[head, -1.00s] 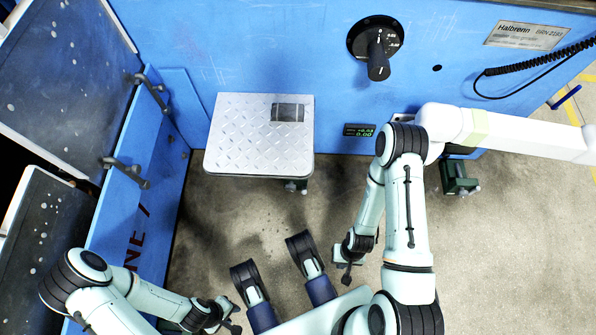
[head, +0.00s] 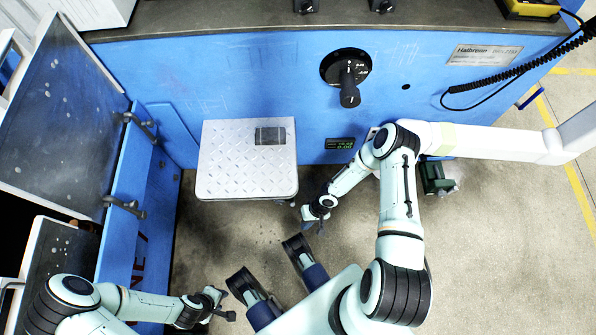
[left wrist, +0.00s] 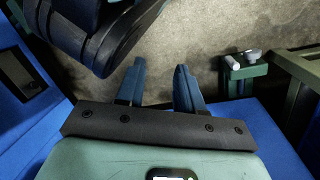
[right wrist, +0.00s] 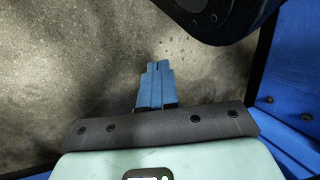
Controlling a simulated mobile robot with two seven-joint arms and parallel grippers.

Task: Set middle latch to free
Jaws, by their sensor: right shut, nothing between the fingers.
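Two dark latch-like handles are on the blue frame at the left in the head view, an upper one (head: 140,127) and a lower one (head: 125,206). I cannot tell whether either is the middle latch, nor its setting. My right gripper (head: 312,224) is shut and empty over the floor, just right of and below the tread plate; its closed blue fingers show in the right wrist view (right wrist: 158,68). My left gripper (head: 226,304) is low at the left, apart from both handles. Its blue fingers stand apart with nothing between them in the left wrist view (left wrist: 159,75).
A metal tread plate (head: 225,165) juts from the blue machine front (head: 235,75). A black rotary knob (head: 349,90), a small green-lit display (head: 340,144) and a coiled cable (head: 500,80) are to its right. Concrete floor (head: 240,235) lies open below the plate.

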